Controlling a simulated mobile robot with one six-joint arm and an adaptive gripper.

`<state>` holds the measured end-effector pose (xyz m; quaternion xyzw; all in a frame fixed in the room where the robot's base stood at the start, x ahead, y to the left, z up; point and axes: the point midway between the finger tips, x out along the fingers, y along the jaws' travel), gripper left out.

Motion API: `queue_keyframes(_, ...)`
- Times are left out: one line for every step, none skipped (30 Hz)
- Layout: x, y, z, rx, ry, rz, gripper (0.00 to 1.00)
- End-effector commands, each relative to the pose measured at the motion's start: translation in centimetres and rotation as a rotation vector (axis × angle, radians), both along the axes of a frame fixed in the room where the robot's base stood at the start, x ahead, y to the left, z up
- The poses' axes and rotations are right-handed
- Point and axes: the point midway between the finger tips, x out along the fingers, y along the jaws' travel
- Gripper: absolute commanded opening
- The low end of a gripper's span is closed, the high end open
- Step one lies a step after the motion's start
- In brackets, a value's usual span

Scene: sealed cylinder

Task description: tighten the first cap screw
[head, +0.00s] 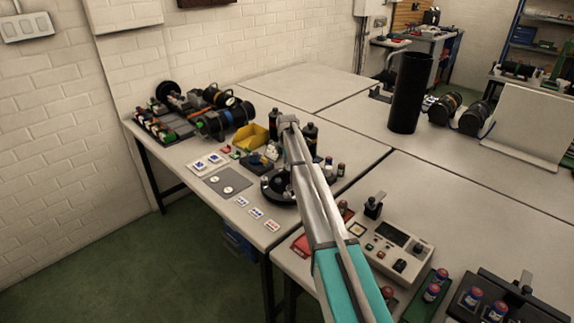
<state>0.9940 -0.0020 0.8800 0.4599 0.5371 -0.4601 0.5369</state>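A round black fixture (278,188) stands on the left workbench, partly covered by my arm. I cannot make out a cap screw on it or tell any screw's state at this size. My arm rises from the bottom right and reaches up over the bench beside the fixture. A grey mat (240,183) with two small pale round pieces lies left of the fixture. A yellow bin (250,138) stands behind it.
Dark cylindrical parts (226,118) crowd the bench's back left. Small cards (256,212) lie at its front edge. A control box (395,243) and a rack of small canisters (432,292) are at right. A tall black tube (408,92) stands farther back. The rear tables (295,85) have clear room.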

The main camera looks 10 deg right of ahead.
Motion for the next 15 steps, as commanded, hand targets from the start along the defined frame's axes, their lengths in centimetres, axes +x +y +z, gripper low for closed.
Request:
queue_keyframes(0.01, -0.02, 0.0, 0.0, 0.0, 0.0, 0.2)
queue_keyframes(0.0, -0.02, 0.0, 0.0, 0.0, 0.0, 0.14)
queue_keyframes(0.01, -0.02, 0.0, 0.0, 0.0, 0.0, 0.07)
queue_keyframes(0.0, -0.03, 0.0, 0.0, 0.0, 0.0, 0.01)
queue_keyframes(0.0, -0.03, 0.0, 0.0, 0.0, 0.0, 0.0)
queue_keyframes(0.01, -0.04, 0.0, 0.0, 0.0, 0.0, 0.0)
queue_keyframes(0.01, -0.04, 0.0, 0.0, 0.0, -0.001, 0.0)
queue_keyframes(0.01, -0.04, 0.0, 0.0, 0.0, -0.001, 0.0)
queue_keyframes(0.01, -0.05, 0.0, 0.0, 0.0, -0.002, 0.0)
queue_keyframes(0.02, -0.05, 0.0, 0.0, 0.0, -0.004, 0.0)
queue_keyframes(0.01, -0.06, 0.0, 0.0, 0.0, -0.006, 0.0)
queue_keyframes(0.01, -0.06, -0.01, 0.0, 0.0, -0.01, 0.0)
queue_keyframes(0.01, -0.07, -0.01, 0.0, 0.0, -0.014, 0.0)
queue_keyframes(0.02, -0.07, -0.01, 0.0, 0.0, -0.019, 0.0)
queue_keyframes(0.02, -0.07, -0.01, 0.0, 0.0, -0.027, 0.0)
